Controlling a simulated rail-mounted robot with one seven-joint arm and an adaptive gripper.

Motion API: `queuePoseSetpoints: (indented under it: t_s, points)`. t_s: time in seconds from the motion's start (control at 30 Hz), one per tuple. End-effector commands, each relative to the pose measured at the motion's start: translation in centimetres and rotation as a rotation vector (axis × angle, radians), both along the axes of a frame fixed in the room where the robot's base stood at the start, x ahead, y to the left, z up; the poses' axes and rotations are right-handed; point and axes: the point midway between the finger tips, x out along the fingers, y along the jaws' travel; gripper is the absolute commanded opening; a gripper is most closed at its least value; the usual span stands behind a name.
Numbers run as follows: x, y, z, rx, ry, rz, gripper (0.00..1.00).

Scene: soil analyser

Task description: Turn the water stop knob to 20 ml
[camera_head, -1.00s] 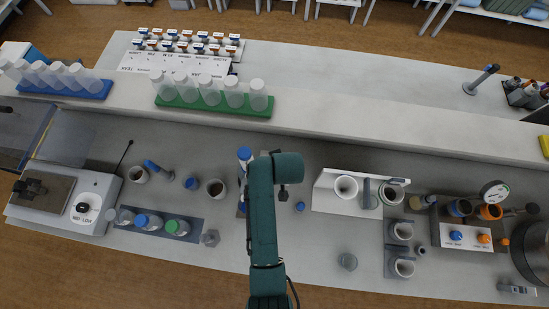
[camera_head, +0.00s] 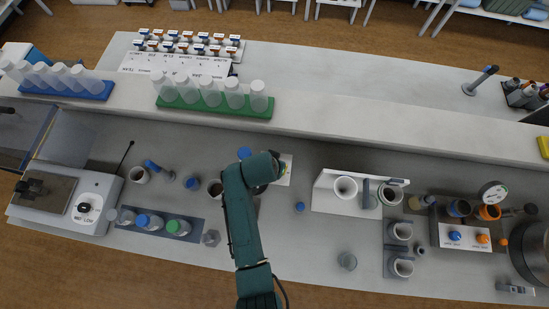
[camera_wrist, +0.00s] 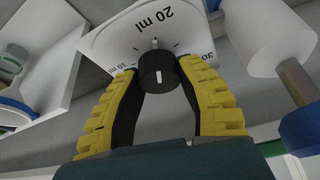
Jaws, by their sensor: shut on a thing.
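The water stop knob (camera_wrist: 157,72) is a dark round knob with a white line, on a white dial plate (camera_wrist: 110,45) in the wrist view. The knob's white line runs nearly upright in the picture, roughly toward the 20 ml mark. My gripper (camera_wrist: 161,75) has its yellow-and-black fingers closed on the knob from both sides. In the head view the white plate (camera_head: 287,172) shows just right of my wrist; my arm hides the knob and most of the gripper there.
A white funnel stand (camera_head: 325,198) is farther right. A raised shelf (camera_head: 330,115) runs behind. The bench front between them is fairly clear.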

Motion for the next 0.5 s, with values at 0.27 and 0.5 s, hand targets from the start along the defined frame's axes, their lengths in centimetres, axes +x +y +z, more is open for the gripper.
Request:
queuePoseSetpoints:
  t_s: [0.27,0.5]
  points:
    - [-0.29,0.03,-0.50,0.001,0.009,-0.033,0.02]
    - [-0.29,0.02,-0.50,0.001,0.009,-0.034,0.02]
